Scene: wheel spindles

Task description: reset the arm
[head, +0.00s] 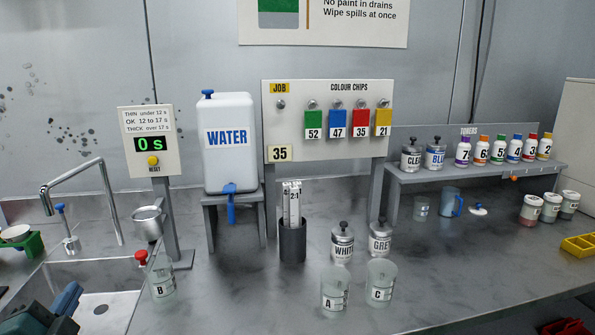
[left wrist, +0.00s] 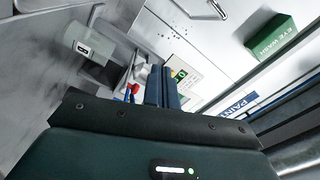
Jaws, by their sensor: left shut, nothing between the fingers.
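My left gripper (head: 66,300) is at the lower left of the head view, over the near edge of the sink. Its blue fingers are closed together and hold nothing. They also show in the left wrist view (left wrist: 161,88), side by side and pointing away from the camera.
The sink (head: 105,308) and tap (head: 108,200) are near my left gripper. Beaker B (head: 162,288) stands right of the sink, beakers A (head: 334,305) and C (head: 380,292) at front centre. A water tank (head: 228,165) stands behind. The counter's front right is clear.

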